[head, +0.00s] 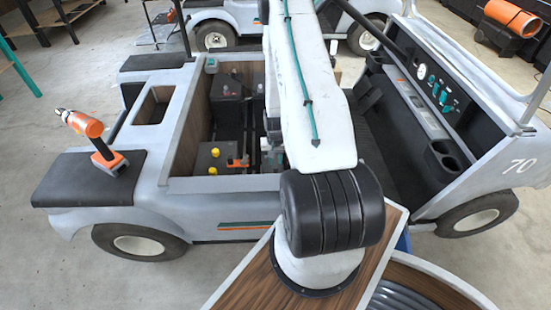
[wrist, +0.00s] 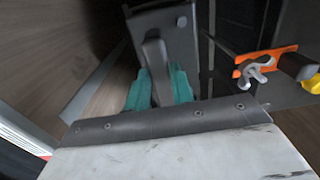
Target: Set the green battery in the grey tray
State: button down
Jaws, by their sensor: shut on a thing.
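In the wrist view my gripper (wrist: 160,84) has its two teal fingers closed on the upright handle of a dark grey, battery-like box (wrist: 178,22). No green shows on the part of this box in view, so I cannot tell whether it is the green battery. In the head view my arm and wrist largely hide my gripper and the box, over the open bay of the cart. I cannot tell whether the box touches the floor below it. I cannot make out a grey tray for certain; a grey sloping edge (wrist: 88,100) lies left of the fingers.
A black battery (head: 228,102) stands in the wood-lined bay. Nearer is a black battery with yellow caps (head: 207,160) and an orange clamp (head: 238,163), close right of the held box in the wrist view. The bay's pale rim (head: 215,184) surrounds them. An orange tool (head: 92,135) stands on the left fender.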

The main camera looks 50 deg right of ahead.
jog(key=shift+f, duration=0.35)
jog(key=c, duration=1)
grip_release()
jog(key=shift+f, duration=0.1)
jog(key=shift+r, duration=4.05)
